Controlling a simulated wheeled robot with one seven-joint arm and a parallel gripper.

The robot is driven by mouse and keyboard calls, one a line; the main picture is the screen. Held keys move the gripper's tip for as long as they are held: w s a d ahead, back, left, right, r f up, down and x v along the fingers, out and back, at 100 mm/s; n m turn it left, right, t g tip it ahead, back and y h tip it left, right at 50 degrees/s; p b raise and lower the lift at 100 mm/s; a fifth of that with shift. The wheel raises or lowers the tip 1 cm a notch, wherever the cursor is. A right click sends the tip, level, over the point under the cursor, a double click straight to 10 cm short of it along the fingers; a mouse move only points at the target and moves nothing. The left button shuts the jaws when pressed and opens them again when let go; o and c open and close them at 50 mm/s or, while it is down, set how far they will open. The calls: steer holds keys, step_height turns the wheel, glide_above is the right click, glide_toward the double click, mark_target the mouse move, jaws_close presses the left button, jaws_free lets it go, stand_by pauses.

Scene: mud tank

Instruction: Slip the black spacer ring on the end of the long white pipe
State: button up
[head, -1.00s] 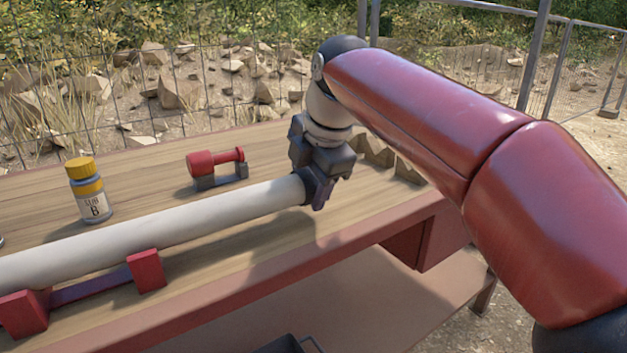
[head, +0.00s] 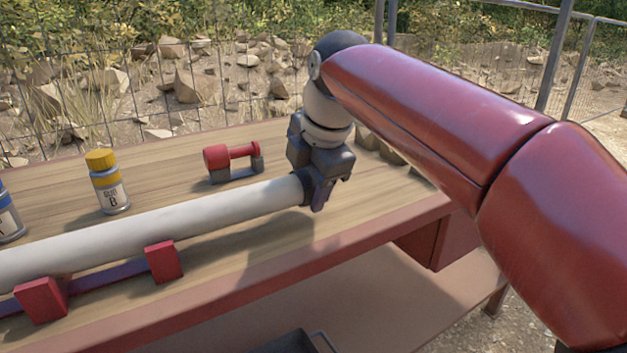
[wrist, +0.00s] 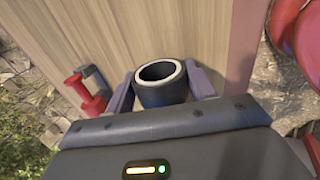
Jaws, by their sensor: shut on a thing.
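The long white pipe (head: 150,228) lies along the table, with its right end at my gripper (head: 318,197). The black spacer ring (wrist: 163,95) is between my two fingers in the wrist view, and my gripper is shut on it. A pale rim shows inside the ring's near opening, which looks like the pipe's end wall, with a dark hollow in the middle. The ring appears to be around the pipe end. In the head view only a dark band (head: 306,185) shows there; my fingers hide the rest.
Red supports (head: 164,262) and (head: 42,300) stand by the pipe's near side. Bottle B with a yellow cap (head: 107,182), a blue-banded bottle (head: 9,215) and a red tool on a dark stand (head: 230,160) are behind it. The table's front edge (head: 260,285) is near.

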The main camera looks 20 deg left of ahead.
mark_target(282, 183)
steer(key=shift+s+a+p, duration=0.3)
steer(key=shift+s+a, duration=1.35)
steer(key=shift+s, duration=0.25)
steer(key=o, duration=0.9)
steer(key=p+v, duration=0.1)
steer(key=v, duration=0.7)
steer(key=d+f+m+t+h, duration=0.1)
steer(key=d+f+m, duration=0.2)
steer(key=d+m, duration=0.25)
steer(key=d+f+m+t+h, duration=0.1)
steer(key=d+f+m, duration=0.25)
steer(key=d, duration=0.35)
steer(key=s+d+f+m, duration=0.3)
steer(key=d+f+m, duration=0.2)
steer(key=d+m, duration=0.1)
steer(key=s+d+f+m+h, duration=0.1)
steer(key=s+d+f+m, duration=0.2)
steer(key=d+f+m, duration=0.2)
steer(key=s+d+f+m, duration=0.4)
steer(key=d+f+m, duration=0.2)
steer(key=d, duration=0.4)
steer(key=shift+s+d+f+m+t+h, duration=0.15)
steer(key=shift+m+t+h, duration=0.15)
steer(key=shift+m, duration=0.6)
